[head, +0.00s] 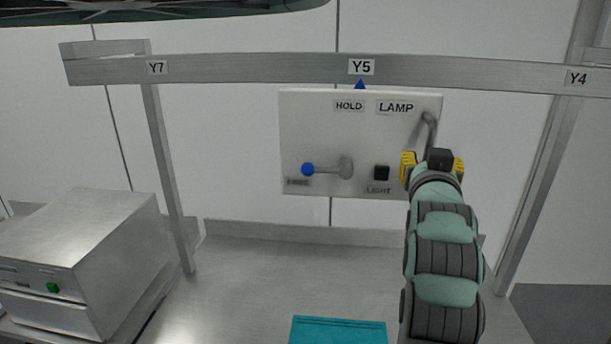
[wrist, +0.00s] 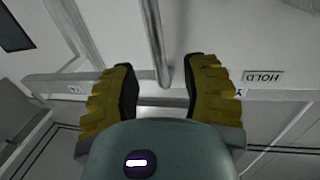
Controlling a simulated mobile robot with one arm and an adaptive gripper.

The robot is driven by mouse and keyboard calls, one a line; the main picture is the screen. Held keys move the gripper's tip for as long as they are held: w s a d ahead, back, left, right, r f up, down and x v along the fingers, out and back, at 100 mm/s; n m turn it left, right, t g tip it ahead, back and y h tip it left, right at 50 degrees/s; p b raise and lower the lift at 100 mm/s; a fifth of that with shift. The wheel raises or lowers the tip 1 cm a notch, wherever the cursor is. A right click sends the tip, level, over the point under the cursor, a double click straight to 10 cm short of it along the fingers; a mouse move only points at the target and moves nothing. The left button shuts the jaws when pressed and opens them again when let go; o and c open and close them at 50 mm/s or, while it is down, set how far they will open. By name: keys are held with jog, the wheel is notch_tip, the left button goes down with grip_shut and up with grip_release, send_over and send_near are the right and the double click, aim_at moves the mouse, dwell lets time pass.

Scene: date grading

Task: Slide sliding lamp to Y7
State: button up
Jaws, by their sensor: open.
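The sliding lamp (head: 300,120) is a pale grey panel hanging below a metal rail (head: 230,68). Its blue pointer (head: 360,85) is under the Y5 label (head: 361,67); the Y7 label (head: 157,67) is at the rail's left end. A lever with a blue knob (head: 307,169) points left, beside a small label I cannot read clearly; HOLD (head: 349,106) is above it. A grey bar handle (head: 430,122) is at the panel's right. My gripper (head: 433,160) is open at this handle; in the wrist view the bar (wrist: 154,40) shows between its yellow fingers (wrist: 160,78).
A black LIGHT button (head: 381,173) is on the panel, left of my gripper. A steel box with a green button (head: 100,235) stands at the left. A teal tray (head: 338,322) lies at the front of the steel bench (head: 265,275). Y4 (head: 577,78) marks the rail's right side.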

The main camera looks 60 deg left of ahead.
jog(key=shift+b+x, duration=0.75)
jog(key=shift+x, duration=2.25)
jog(key=shift+o, duration=0.4)
grip_shut()
